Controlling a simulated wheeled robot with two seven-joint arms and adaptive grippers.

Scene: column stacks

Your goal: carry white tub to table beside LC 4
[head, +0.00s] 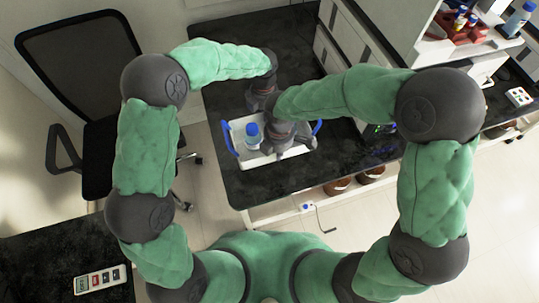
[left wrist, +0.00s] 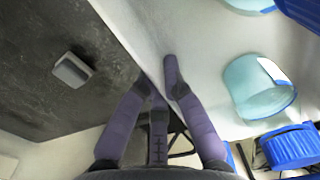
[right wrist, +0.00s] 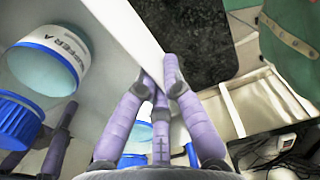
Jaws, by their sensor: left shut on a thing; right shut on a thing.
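The white tub (head: 293,153) with blue end handles is over the black table (head: 245,187) near its front edge; I cannot tell whether it touches the top. A blue-capped bottle (head: 252,135) stands inside. My left gripper (head: 260,108) is shut on the tub's far wall. My right gripper (head: 283,140) is shut on the near wall and hides part of the tub. The wrist views show the left fingers (left wrist: 168,88) and right fingers (right wrist: 160,85) across the white walls. A bottle marked BUFFER A (right wrist: 50,58) shows in the right wrist view. No LC 4 label is readable.
A black chair (head: 80,65) stands left of the table. A dark desk with a white button panel (head: 102,280) is at lower left. White cabinets and a red rack (head: 465,27) are at upper right. Brown bottles (head: 340,186) sit below the table. A small grey block (left wrist: 72,70) lies on the dark top.

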